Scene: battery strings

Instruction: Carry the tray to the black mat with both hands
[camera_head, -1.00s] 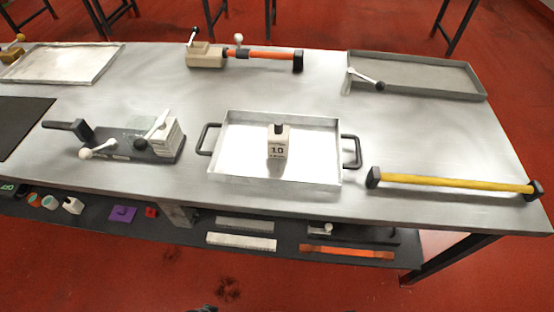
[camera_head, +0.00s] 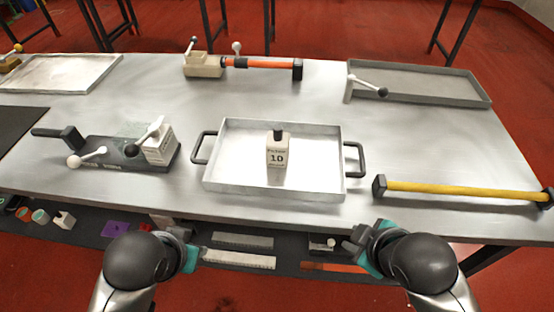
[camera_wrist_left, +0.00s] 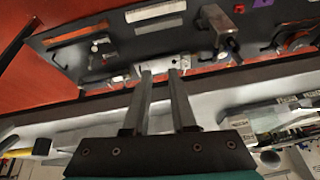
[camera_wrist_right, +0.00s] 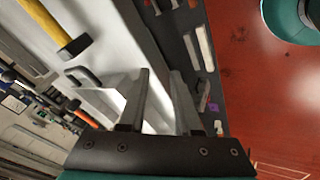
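The silver tray (camera_head: 225,182) stands on the metal table, with a dark handle at its left end (camera_head: 203,148) and another at its right end (camera_head: 355,160). A pale block marked 10 with a black knob (camera_head: 277,152) stands inside it. The black mat (camera_head: 18,128) lies at the table's left edge, partly out of view. My left gripper (camera_head: 186,240) and right gripper (camera_head: 356,243) are at the table's front edge, apart from the tray. In the wrist views the left fingers (camera_wrist_left: 161,72) and right fingers (camera_wrist_right: 160,74) stand apart with nothing between them.
A dark fixture with white levers (camera_head: 125,152) stands between mat and tray. A yellow bar (camera_head: 455,191) lies right of the tray. Behind are an orange-handled tool (camera_head: 262,63), a grey tray (camera_head: 420,88) and a pale tray (camera_head: 60,72). A lower shelf (camera_head: 90,222) holds small parts.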

